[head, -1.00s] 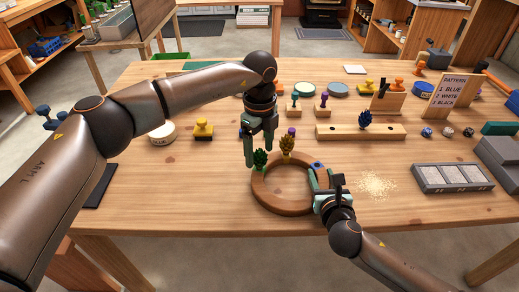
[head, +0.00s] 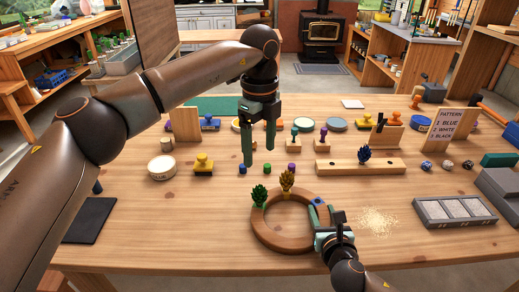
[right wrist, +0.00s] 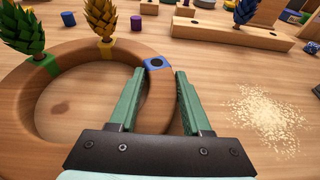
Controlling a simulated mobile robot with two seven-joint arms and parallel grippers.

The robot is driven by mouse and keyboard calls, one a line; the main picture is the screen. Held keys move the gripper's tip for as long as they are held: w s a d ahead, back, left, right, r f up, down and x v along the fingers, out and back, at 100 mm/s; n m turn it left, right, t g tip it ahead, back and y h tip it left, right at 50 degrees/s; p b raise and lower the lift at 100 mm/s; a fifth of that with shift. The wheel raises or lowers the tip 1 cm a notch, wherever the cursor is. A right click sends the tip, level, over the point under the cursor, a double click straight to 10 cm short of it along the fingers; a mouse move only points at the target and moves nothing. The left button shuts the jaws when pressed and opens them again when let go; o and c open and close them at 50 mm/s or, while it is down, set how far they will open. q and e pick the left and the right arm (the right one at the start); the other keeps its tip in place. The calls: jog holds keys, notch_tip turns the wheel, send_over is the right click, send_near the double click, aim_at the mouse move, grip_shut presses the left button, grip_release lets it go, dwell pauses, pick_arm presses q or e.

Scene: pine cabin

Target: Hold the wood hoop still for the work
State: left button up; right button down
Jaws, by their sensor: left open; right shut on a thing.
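The wood hoop (head: 270,239) lies flat on the table near its front edge. A green cone-shaped piece (head: 258,195) and a yellow one (head: 287,180) stand on its rim, on green and yellow patches. A blue patch with a dark hole (right wrist: 155,63) is bare on the rim. My right gripper (head: 322,222) is shut on the hoop's right side, and the right wrist view shows the fingers on either side of the rim. My left gripper (head: 259,148) is open and empty, above the table behind the hoop.
A wooden rail (head: 345,168) holds a blue cone piece (head: 364,154) behind the hoop. Pale shavings (head: 377,221) lie right of it, beside a grey tray (head: 440,210). A sign (head: 455,125) reads "PATTERN 1 BLUE 2 WHITE 3 BLACK". Stamps stand at the back.

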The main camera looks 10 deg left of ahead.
jog(key=shift+c, duration=1.4)
grip_release()
jog(key=shift+s+f, duration=0.15)
jog(key=shift+f, duration=0.25)
